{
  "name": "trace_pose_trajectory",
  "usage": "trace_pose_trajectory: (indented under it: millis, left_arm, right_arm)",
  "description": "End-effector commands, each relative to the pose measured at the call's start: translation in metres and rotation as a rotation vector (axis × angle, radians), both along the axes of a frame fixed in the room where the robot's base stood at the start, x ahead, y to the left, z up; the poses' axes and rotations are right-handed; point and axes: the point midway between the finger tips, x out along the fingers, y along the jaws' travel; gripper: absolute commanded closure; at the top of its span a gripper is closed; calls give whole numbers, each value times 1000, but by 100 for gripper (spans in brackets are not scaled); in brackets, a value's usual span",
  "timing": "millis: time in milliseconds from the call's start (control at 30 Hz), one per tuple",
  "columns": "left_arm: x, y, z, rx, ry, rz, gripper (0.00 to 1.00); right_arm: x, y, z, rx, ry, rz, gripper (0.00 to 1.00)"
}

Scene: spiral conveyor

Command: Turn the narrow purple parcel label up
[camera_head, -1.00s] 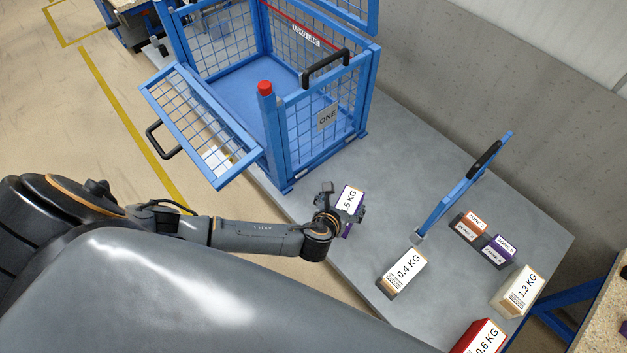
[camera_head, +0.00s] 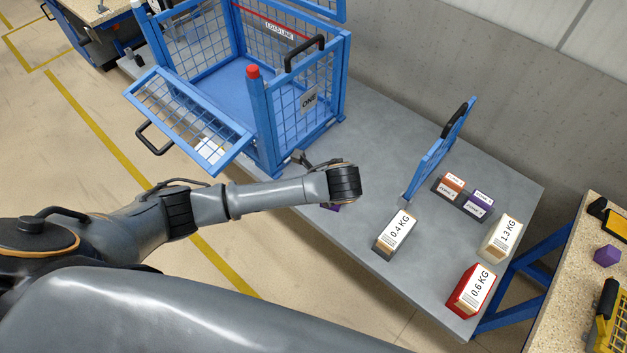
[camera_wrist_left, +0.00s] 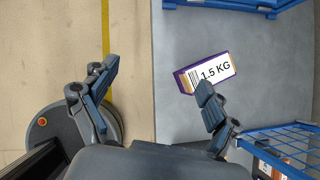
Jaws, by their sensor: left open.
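The narrow purple parcel (camera_wrist_left: 220,61) lies on the grey table in the left wrist view, with a white "1.5 KG" label on the face toward that camera. In the head view my arm hides most of it, and only a purple bit (camera_head: 331,207) shows below the wrist. My left gripper (camera_wrist_left: 157,77) is open and empty. Its right finger overlaps the parcel's lower edge in the wrist view; I cannot tell whether they touch. Its left finger is over the floor side. In the head view the left gripper (camera_head: 318,163) is partly hidden behind the wrist. My right gripper is not in view.
A blue mesh cage (camera_head: 262,128) with an open gate stands just behind the gripper. A blue panel (camera_head: 437,155) stands upright to the right. Parcels of 0.4 KG (camera_head: 396,232), 1.3 KG (camera_head: 501,238) and 0.6 KG (camera_head: 471,291) stand at the table's right part.

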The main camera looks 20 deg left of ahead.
Motion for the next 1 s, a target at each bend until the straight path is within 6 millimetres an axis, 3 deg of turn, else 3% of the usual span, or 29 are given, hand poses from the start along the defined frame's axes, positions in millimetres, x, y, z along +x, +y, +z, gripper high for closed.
trace_pose_trajectory:
  millis: [200,600,1000]
  left_arm:
    - [-8,-7,34,-121,57,343,13]
    - [-17,-19,70,-302,84,700,13]
    - [-20,-25,84,-388,84,837,13]
  right_arm:
    - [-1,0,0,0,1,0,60]
    - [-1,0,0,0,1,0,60]
    - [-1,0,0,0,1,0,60]
